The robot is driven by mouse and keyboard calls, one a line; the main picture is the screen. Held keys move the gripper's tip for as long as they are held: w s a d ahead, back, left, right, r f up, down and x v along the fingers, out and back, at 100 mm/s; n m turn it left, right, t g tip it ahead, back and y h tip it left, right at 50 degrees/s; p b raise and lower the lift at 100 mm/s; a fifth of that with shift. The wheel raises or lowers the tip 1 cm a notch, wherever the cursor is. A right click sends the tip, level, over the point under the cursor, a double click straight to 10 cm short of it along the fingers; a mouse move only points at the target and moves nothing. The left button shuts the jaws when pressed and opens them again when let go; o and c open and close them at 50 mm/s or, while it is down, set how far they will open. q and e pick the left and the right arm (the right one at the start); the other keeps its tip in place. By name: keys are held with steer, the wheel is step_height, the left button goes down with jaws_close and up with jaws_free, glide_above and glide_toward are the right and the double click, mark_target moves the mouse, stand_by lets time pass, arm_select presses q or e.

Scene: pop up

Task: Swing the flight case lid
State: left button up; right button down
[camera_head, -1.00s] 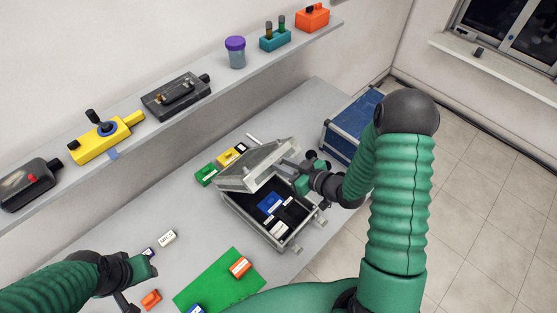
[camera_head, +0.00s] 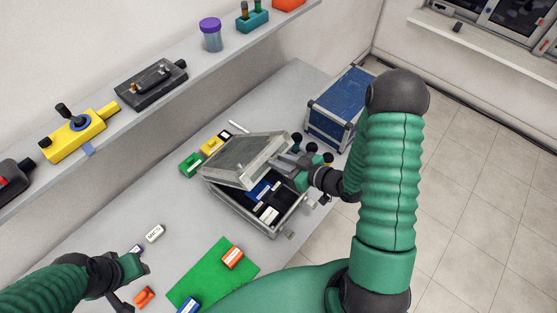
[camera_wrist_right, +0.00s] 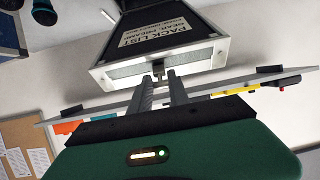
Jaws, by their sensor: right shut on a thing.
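The grey flight case (camera_head: 238,211) stands on the table, with its lid (camera_head: 243,160) partly open and tilted over the back of it. My right gripper (camera_head: 281,163) is shut on the free edge of the lid, at its right side. In the right wrist view, the gripper's fingers (camera_wrist_right: 161,88) meet at the middle of the lid's rim, by a small dark catch. The lid's inner face (camera_wrist_right: 160,33) carries a "PACK LIST" label there. My left gripper (camera_head: 140,268) hangs low at the left, away from the case; its jaws are not clear.
Blue and white items (camera_head: 268,214) lie inside the case. A blue trunk (camera_head: 338,108) stands behind it to the right. Green (camera_head: 191,165) and yellow (camera_head: 210,147) blocks sit left of the lid. A green mat (camera_head: 205,278) lies in front. A shelf (camera_head: 190,98) runs along the wall.

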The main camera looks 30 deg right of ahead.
steer(key=s+d+f+b, duration=0.3)
steer(key=s+f+b, duration=0.3)
steer(key=f, duration=0.3)
steer(key=shift+s+f+b, duration=0.2)
steer(key=shift+s+b, duration=0.15)
steer(key=shift+b, duration=0.45)
steer(key=shift+f, duration=0.1)
steer(key=s+d+f+b, duration=0.1)
steer(key=s+f+b, duration=0.3)
steer(key=f+b, duration=0.5)
steer(key=shift+d+f, duration=0.2)
steer(key=shift+f, duration=0.8)
steer(key=shift+w, duration=0.1)
